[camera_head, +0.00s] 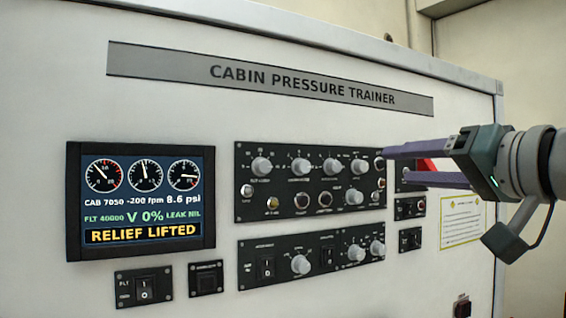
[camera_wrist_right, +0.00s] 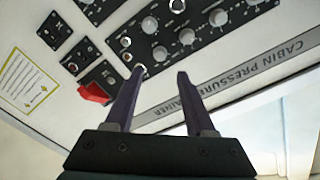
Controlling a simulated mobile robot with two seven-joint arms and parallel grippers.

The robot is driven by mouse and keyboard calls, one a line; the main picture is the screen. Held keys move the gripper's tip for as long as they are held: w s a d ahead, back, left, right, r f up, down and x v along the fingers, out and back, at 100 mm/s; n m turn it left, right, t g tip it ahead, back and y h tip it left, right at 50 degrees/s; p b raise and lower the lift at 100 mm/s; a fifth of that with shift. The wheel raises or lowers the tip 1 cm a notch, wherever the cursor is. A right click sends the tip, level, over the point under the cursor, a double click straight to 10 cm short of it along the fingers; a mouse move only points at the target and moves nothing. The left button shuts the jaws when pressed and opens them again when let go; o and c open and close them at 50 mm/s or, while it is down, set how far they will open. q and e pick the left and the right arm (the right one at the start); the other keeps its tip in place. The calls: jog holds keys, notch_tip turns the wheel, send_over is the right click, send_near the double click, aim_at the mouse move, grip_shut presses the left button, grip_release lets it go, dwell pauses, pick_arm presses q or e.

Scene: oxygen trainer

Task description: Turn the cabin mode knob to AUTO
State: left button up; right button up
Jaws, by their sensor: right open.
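The cabin pressure trainer carries an upper knob panel (camera_head: 245,212) and a lower knob panel (camera_head: 253,287). Several grey knobs sit on the upper panel, and the lower panel has a left knob (camera_head: 301,264) and two more at its right. The labels are too small to tell which knob is cabin mode, or where it points. My right gripper (camera_head: 394,165) is open and empty, with its purple fingers at the upper panel's right edge. In the right wrist view the fingers (camera_wrist_right: 160,72) are spread with no knob between them. My left gripper is not in view.
A red guard (camera_head: 425,164) lies behind the right fingers; it also shows in the right wrist view (camera_wrist_right: 93,93). A display (camera_head: 140,200) reads "RELIEF LIFTED". Small switch panels (camera_head: 143,287) sit below it. A yellow-edged notice (camera_head: 461,221) is at right. The space before the lower panel is clear.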

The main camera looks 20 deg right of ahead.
aim_at(365, 167)
jog(key=w+p, duration=0.2)
jog(key=w, duration=0.1)
jog(key=w+p, duration=0.1)
jog(key=w, duration=0.2)
jog(key=shift+a+r+p, duration=0.1)
jog(key=shift+r+p, duration=0.1)
jog(key=shift+p, duration=0.2)
jog(key=shift+w+a+f+p, duration=0.1)
jog(key=shift+w+f+p, duration=0.2)
jog(key=shift+w, duration=0.45)
jog(key=c, duration=0.7)
grip_shut()
